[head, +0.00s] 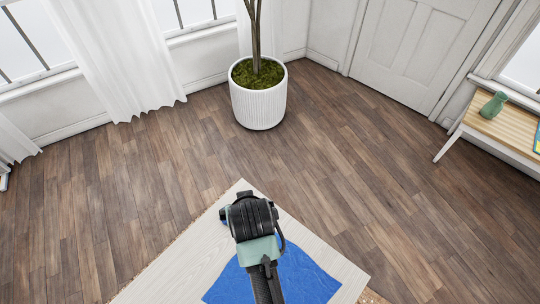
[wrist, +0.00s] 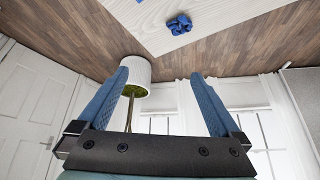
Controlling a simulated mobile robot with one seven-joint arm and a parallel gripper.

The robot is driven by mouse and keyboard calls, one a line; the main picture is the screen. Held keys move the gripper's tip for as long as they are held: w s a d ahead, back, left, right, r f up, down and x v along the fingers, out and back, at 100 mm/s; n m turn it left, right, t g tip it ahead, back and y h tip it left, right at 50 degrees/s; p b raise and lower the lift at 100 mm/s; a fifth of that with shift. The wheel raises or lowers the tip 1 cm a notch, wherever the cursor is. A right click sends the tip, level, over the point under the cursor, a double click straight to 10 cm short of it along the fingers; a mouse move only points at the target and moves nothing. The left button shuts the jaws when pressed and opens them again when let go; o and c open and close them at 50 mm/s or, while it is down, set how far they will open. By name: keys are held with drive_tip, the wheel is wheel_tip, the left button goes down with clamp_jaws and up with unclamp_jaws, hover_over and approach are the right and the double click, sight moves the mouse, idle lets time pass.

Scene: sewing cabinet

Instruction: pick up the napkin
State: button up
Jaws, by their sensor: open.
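In the head view my arm's dark end is over the table corner and hides the fingers.
A larger flat blue cloth (head: 305,280) lies on the table under my arm. A white ribbed planter (head: 259,106) with a tree stands beyond. A bench (head: 505,126) with a green vase (head: 493,104) is at right. The floor (head: 150,170) around is clear.

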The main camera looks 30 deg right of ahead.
drive_tip(key=s+a+f+m+g+y+p, duration=0.1)
drive_tip(key=s+f+g, duration=0.2)
drive_tip(key=s+f, duration=0.35)
drive_tip(key=s+a+f+g+y+p, duration=0.1)
drive_tip(key=s+f+g, duration=0.25)
drive_tip(key=s, duration=0.55)
drive_tip(key=shift+t, duration=0.35)
wheel_tip(320, 180, down, 9)
drive_tip(key=b, duration=0.9)
drive_tip(key=shift+d+r, duration=0.1)
drive_tip(key=shift+w+f, duration=0.1)
drive_tip(key=shift+f, duration=0.45)
drive_tip(key=shift+f, duration=0.1)
clamp_jaws()
wheel_tip(320, 180, up, 12)
drive_tip(key=p, duration=1.2)
